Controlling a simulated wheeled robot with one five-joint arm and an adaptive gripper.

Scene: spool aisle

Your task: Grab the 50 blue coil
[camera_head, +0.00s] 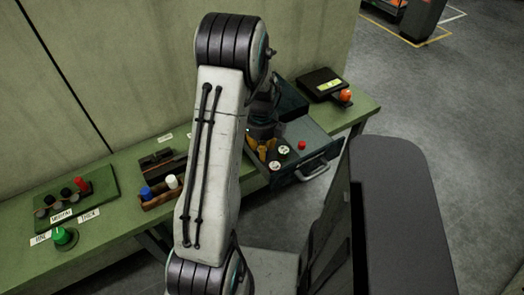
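A small blue cylinder (146,193) stands in a wooden tray (158,202) on the green bench, beside a white one (171,181). I cannot tell whether it is a coil, and no 50 marking is readable. A grey drawer (309,180) is pulled out from the bench. Several small round pieces lie in it, some with pale tops (283,150), and yellow-brown ones farther left. My gripper (264,136) is a dark shape over the drawer's left part, mostly hidden behind my arm. Its fingers cannot be made out, nor whether they hold anything.
A green board (75,197) with black and red knobs, paper labels and a green knob (64,236) are at the bench's left. A black device (321,84) and an orange piece (346,95) are at its right end. A red piece (302,145) is at the drawer.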

